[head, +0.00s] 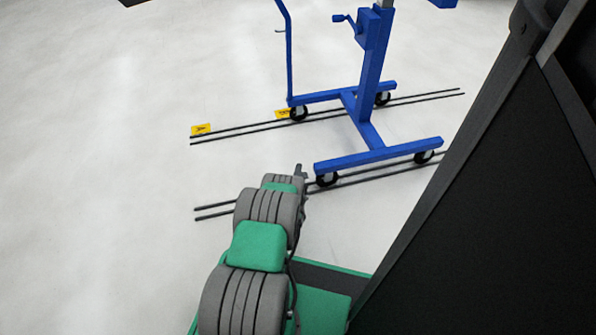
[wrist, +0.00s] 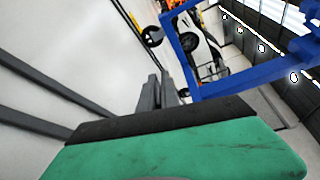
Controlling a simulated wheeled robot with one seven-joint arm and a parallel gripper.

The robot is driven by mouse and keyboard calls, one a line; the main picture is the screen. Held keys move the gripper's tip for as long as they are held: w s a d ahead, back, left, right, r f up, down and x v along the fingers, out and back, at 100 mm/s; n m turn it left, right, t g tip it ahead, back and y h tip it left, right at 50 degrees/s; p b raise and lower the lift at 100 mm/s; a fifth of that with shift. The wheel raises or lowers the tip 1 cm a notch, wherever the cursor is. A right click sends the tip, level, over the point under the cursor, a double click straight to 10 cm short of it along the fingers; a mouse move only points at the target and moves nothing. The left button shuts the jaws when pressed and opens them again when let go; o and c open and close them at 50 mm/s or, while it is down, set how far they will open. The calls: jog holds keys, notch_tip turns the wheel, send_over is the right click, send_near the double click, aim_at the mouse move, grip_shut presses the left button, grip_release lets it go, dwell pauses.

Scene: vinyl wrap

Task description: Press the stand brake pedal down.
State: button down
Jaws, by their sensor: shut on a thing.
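The blue wheeled stand (head: 372,100) is upright on dark casters in the head view. Its nearest caster (head: 327,179) is at the left end of the front foot bar. A caster also shows in the wrist view (wrist: 153,36), with the blue frame (wrist: 235,80) to its right. My gripper (head: 300,171) is low, just left of that nearest caster in the head view. In the wrist view its grey fingers (wrist: 158,88) are close together, below the caster in the picture. What lies between them is hidden.
Two pairs of dark floor rails (head: 240,128) run under the stand's casters. A large dark panel (head: 480,210) fills the right side of the head view. The pale floor at left is clear.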

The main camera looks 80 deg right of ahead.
jog(key=shift+f, duration=0.1)
dwell(0.5)
jog(key=n, duration=0.1)
jog(key=f+n+h, duration=0.1)
jog(key=shift+a+n, duration=0.1)
jog(key=shift+n, duration=0.2)
jog(key=shift+f+n+h, duration=0.2)
jog(key=shift+n+h, duration=0.15)
jog(key=shift+n, duration=0.35)
jog(key=shift+f+n+h, duration=0.2)
jog(key=shift+n+h, duration=0.15)
jog(key=shift+n, duration=0.35)
jog(key=c, duration=1.6)
grip_release()
